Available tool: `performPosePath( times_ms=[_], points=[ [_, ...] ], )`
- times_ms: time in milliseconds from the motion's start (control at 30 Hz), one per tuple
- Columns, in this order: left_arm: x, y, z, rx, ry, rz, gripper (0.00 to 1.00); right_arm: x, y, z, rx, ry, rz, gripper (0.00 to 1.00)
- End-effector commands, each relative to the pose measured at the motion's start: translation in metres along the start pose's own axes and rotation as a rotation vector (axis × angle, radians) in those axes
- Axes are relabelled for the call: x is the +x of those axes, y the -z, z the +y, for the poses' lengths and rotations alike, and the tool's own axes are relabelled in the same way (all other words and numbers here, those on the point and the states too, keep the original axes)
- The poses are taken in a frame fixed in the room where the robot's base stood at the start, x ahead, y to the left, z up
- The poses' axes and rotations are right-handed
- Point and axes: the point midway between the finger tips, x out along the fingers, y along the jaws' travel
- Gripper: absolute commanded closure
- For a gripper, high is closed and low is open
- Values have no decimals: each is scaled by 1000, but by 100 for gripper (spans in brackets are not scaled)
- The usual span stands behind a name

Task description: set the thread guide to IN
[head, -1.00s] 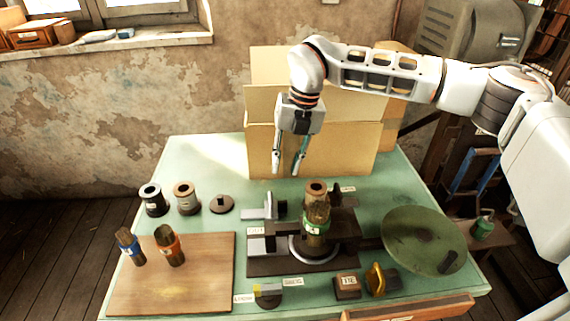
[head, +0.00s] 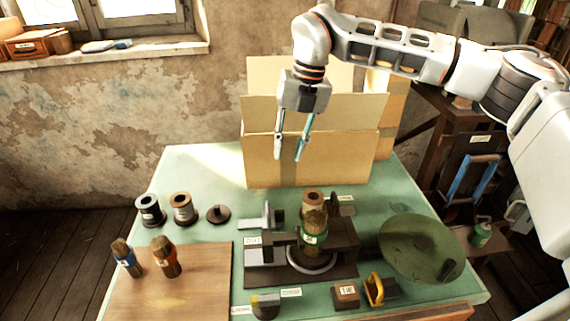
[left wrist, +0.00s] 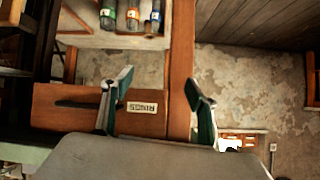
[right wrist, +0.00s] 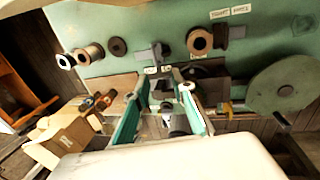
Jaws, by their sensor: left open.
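A small grey bracket-shaped piece (head: 264,217), which may be the thread guide, stands at the left rear of the dark press on the green table. A small white label reading OUT (head: 252,241) is just in front of it. A label reading IN cannot be made out. My right gripper (head: 290,156) is open and empty, pointing down, above and behind the press, in front of the cardboard box. It also shows open in the right wrist view (right wrist: 160,122). My left gripper (left wrist: 157,92) is open and empty in the left wrist view, over a wooden drawer labelled RINGS (left wrist: 141,107).
A green-banded spool (head: 313,235) stands upright in the press. A green disc wheel (head: 420,247) is at right. A cardboard box (head: 262,160) stands behind. A wooden board (head: 190,290) with two bottles is at left; spools stand behind it.

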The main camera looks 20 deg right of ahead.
Motion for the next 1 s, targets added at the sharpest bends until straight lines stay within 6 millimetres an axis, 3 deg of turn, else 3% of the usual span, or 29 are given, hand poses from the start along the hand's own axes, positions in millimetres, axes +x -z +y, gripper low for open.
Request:
performPosePath(
  times_ms=[100,333,767,867,1000],
  points=[
    [0,0,0,-1,0,1,41,-22,-1,0,2,0,-3,75],
    [0,0,0,-1,0,1,41,-44,0,0,2,0,0,75],
    [1,0,0,-1,0,1,41,-47,0,0,-15,0,0,75],
    [4,-3,0,0,1,3,41,-44,1,5,-87,-1,-4,75],
    [11,-10,0,5,4,8,41,-38,3,17,-310,-2,-17,75]
  ],
)
